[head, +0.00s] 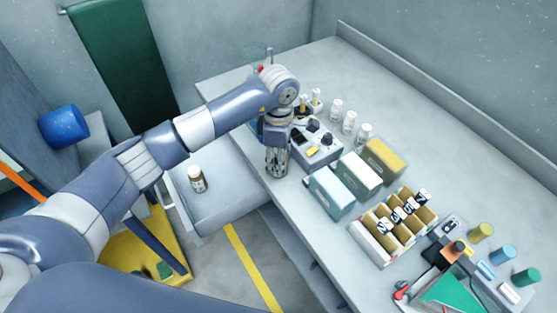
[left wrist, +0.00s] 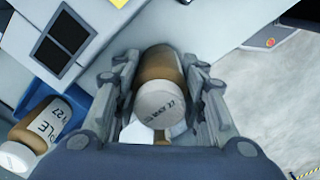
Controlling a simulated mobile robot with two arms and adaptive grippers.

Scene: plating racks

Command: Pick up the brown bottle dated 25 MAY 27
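My left gripper (head: 277,172) points down at the near edge of the bench, beside a grey control box. In the left wrist view its fingers (left wrist: 160,85) close around a brown bottle (left wrist: 158,64) with a white cap. The head view hides this bottle. Another brown bottle with a white cap (head: 197,180) stands on the lower tray. My right gripper is out of view.
The grey control box (head: 318,145) is close to the gripper. Small white-capped bottles (head: 349,122), several boxes (head: 331,191) and a rack of labelled brown items (head: 375,246) stand to the right. The far right of the bench (head: 470,150) is clear.

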